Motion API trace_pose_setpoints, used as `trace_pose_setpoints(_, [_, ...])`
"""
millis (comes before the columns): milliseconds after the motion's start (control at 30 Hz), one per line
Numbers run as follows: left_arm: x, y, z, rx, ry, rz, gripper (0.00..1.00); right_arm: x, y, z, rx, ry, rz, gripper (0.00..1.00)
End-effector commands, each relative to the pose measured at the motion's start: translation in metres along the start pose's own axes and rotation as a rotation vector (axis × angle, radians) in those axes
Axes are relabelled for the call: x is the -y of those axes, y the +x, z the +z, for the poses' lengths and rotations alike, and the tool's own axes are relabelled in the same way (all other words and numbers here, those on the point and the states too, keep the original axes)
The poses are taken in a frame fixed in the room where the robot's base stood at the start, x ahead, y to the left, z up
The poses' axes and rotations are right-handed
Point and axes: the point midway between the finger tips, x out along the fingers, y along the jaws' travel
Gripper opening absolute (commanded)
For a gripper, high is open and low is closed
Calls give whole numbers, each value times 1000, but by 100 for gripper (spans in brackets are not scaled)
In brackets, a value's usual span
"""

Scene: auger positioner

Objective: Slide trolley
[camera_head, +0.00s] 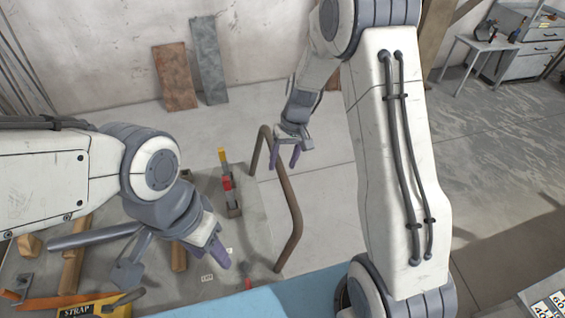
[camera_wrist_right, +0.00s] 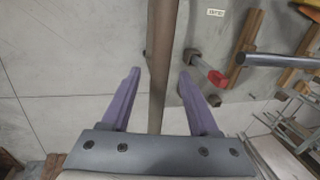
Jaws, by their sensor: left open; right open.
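The trolley has a grey flat top (camera_head: 255,235) with a bent brown tube handle (camera_head: 291,205) at its right side. My right gripper (camera_head: 284,158) is at the far, upper part of the handle, with its purple fingers apart. In the right wrist view the brown handle bar (camera_wrist_right: 160,50) runs between the two open fingers of the right gripper (camera_wrist_right: 159,76), with a gap on each side. My left gripper (camera_head: 217,252) is open above the trolley top, left of the handle and apart from it. Its fingers partly overlap in the view.
A red-handled clamp (camera_head: 228,185) sits on the trolley top near the handle. Wooden bars (camera_head: 75,255) and a yellow strap box (camera_head: 95,308) lie at the left. Two boards (camera_head: 175,78) lean on the wall. The grey floor (camera_head: 325,215) right of the handle is clear.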

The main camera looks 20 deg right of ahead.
Motion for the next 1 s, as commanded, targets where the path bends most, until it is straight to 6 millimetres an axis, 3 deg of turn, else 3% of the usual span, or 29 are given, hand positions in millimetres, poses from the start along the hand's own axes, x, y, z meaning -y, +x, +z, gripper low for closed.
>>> trace_pose_setpoints(200, [0, -3, 0, 0, 0, 0, 50, 0, 16, 0, 0, -1, 1, 61])
trace_pose_setpoints(467, [0, -3, 0, 0, 0, 0, 50, 0, 17, 0, 0, -1, 1, 61])
trace_pose_setpoints(600, [0, -3, 0, 0, 0, 0, 50, 0, 17, 0, 0, 0, 1, 8])
trace_pose_setpoints(633, [0, -3, 0, 0, 0, 0, 50, 0, 17, 0, 0, 0, 1, 0])
trace_pose_setpoints(1000, [0, -3, 0, 0, 0, 0, 50, 0, 16, 0, 0, 0, 1, 0])
